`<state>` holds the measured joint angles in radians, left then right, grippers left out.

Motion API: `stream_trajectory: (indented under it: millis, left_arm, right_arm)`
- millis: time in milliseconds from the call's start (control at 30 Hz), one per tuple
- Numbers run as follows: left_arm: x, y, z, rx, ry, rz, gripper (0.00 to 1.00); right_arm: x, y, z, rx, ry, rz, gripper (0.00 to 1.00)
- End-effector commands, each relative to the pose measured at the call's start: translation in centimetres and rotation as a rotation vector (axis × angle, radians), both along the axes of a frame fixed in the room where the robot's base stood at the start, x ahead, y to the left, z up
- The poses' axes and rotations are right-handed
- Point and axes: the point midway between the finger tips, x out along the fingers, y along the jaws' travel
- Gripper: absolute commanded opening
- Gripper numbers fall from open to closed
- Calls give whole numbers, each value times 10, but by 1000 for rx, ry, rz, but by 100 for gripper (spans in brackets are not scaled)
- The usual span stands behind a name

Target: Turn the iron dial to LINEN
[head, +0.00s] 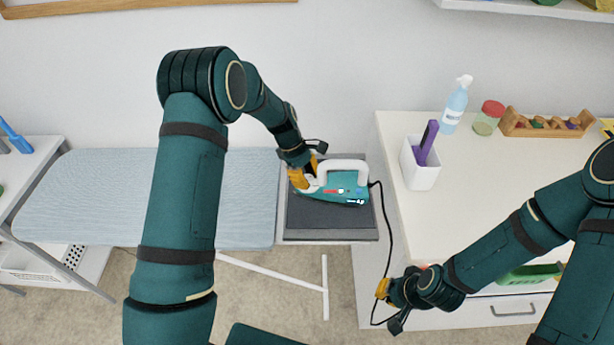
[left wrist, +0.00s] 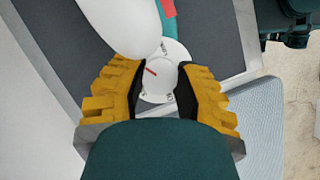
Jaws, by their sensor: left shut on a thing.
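The iron (head: 345,188) is teal with a white handle and sits on a dark grey rest pad (head: 300,215) at the right end of the ironing board. My left gripper (head: 304,178) is at the iron's left end. In the left wrist view its orange fingers (left wrist: 160,88) are shut on the white dial (left wrist: 160,52), one on each side. A red mark on the dial points to the upper left. Small lettering around the dial is partly covered and too small to read surely. My right gripper (head: 384,290) is low, by the counter front; its opening is not clear.
The blue ironing board (head: 90,195) extends left. A white counter (head: 460,200) on the right holds a white cup (head: 420,170) with a purple item, a spray bottle (head: 456,104), a jar (head: 487,118) and a wooden rack (head: 548,124). The iron's black cord (head: 388,220) hangs down near my right gripper.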

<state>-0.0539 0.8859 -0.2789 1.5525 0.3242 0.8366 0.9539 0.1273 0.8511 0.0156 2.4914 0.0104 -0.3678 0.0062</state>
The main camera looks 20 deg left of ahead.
Motion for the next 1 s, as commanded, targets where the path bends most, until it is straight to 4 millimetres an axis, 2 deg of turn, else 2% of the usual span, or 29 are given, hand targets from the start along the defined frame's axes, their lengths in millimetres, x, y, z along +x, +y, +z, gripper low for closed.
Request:
stream_trajectory:
  millis: [167, 200, 267, 300, 667, 833, 1000]
  left_arm:
    - [-1, 0, -2, 1, 4, -1, 0]
    - [-1, 0, -2, 1, 4, -1, 37]
    - [-1, 0, -2, 1, 3, 1, 58]
    - [-1, 0, -1, 1, 3, 0, 66]
    - [0, 1, 3, 1, -1, 1, 66]
    - [3, 9, 23, 1, -4, 2, 66]
    - [5, 22, 55, 1, -4, 2, 66]
  right_arm:
    - [0, 0, 0, 0, 0, 0, 0]
    - [0, 0, 0, 0, 0, 0, 0]
    - [0, 0, 0, 0, 0, 0, 0]
    - [0, 0, 0, 0, 0, 0, 0]
    - [0, 0, 0, 0, 0, 1, 0]
    - [0, 0, 0, 0, 0, 0, 0]
    - [0, 0, 0, 0, 0, 0, 0]
